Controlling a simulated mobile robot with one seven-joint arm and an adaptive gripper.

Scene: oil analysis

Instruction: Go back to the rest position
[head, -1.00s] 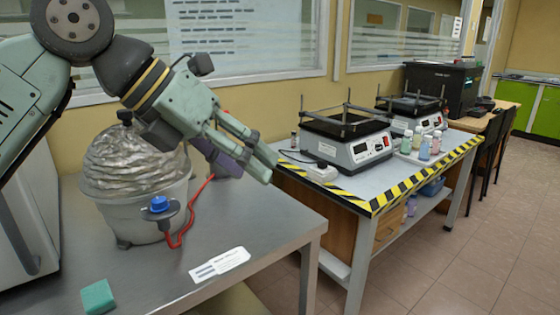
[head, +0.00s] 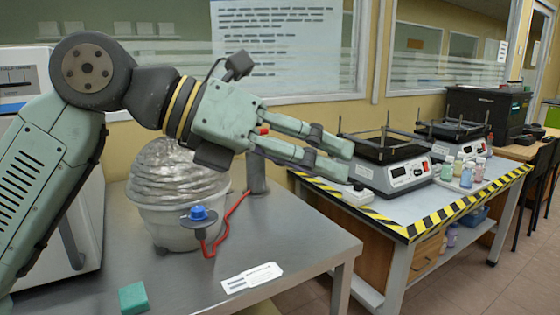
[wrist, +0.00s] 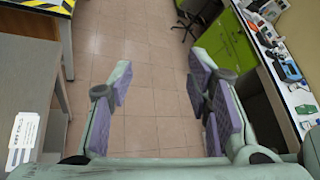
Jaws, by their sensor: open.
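My gripper (head: 335,160) is raised above the right part of the steel table (head: 310,232) in the head view and points to the right. Its fingers are apart and nothing is between them. In the wrist view my gripper (wrist: 160,105) shows two spread fingers with purple pads, with tiled floor beyond them. My arm rises from the left and bends over the foil-covered heating mantle (head: 178,190).
A blue-capped fitting (head: 198,213) with a red cable, a green block (head: 133,297) and a white label card (head: 252,277) are on the steel table. A striped-edge table (head: 410,215) with hotplates (head: 405,172) and bottles stands right. Floor at lower right is clear.

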